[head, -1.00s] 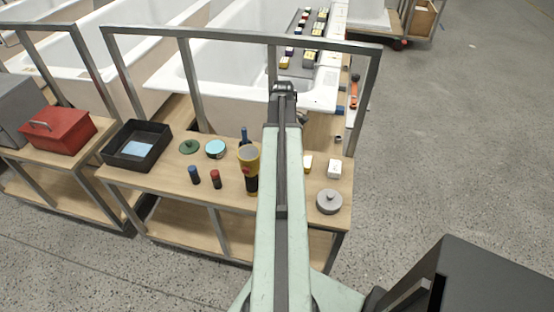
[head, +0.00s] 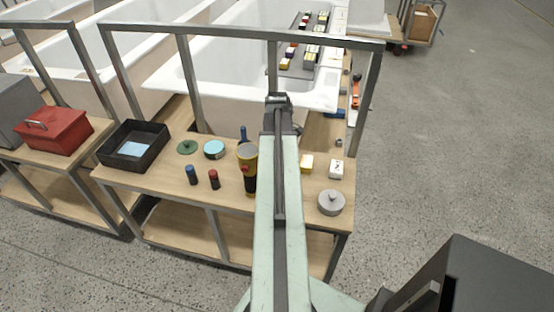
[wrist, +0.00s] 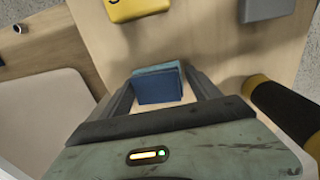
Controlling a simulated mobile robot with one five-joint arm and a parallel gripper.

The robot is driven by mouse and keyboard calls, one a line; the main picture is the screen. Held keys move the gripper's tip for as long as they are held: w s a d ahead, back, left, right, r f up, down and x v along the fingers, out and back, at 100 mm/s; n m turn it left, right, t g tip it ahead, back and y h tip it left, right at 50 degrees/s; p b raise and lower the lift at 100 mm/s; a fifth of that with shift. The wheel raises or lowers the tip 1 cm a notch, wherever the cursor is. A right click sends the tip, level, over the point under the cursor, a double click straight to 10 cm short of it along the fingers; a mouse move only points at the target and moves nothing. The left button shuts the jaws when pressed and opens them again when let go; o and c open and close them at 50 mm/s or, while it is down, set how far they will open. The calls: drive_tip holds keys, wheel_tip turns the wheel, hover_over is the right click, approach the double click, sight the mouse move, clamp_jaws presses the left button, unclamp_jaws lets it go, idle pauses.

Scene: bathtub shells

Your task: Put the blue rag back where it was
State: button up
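The blue rag (wrist: 157,86) shows in the wrist view as a small folded blue block with a lighter teal face. My gripper (wrist: 160,80) has a finger on each side of it and looks shut on it, above the wooden bench top (wrist: 215,45). In the head view my gripper's end is largely hidden behind my arm, near the tub edge, and I cannot make out the rag there.
A yellow box (wrist: 138,8), a grey block (wrist: 265,9) and a yellow-black cylinder (wrist: 285,108) stand close by. A metal frame rail (head: 230,35) crosses behind.

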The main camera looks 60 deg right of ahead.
drive_tip(key=shift+o, duration=0.2)
wheel_tip(320, 180, up, 12)
drive_tip(key=p, duration=1.2)
drive_tip(key=shift+r, duration=0.15)
